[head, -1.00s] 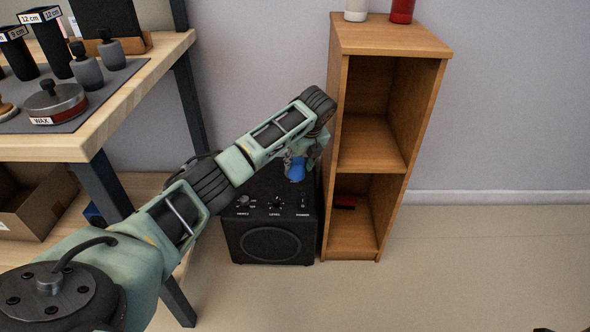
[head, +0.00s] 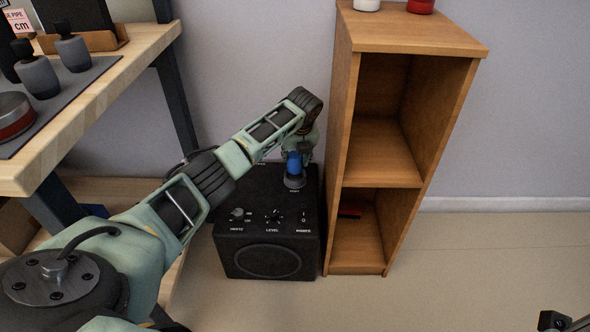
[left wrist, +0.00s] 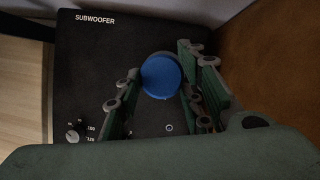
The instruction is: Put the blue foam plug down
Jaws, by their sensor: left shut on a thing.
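The blue foam plug (head: 294,164) is over the top of the black subwoofer (head: 266,246), near its right side. My left gripper (head: 299,150) is above it, pointing down. In the left wrist view the plug's round blue end (left wrist: 161,76) sits between the two fingers of my left gripper (left wrist: 158,66), which is shut on it. A grey round piece (head: 295,182) shows directly under the plug; I cannot tell whether the plug touches it. A dark part at the bottom right corner (head: 556,321) looks like my right gripper; its fingers are not clear.
A wooden shelf unit (head: 398,37) stands close to the right of the subwoofer, with a small red and black thing (head: 350,211) in its lower compartment. A workbench (head: 85,120) is at the left. Bare floor (head: 470,262) lies at the right.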

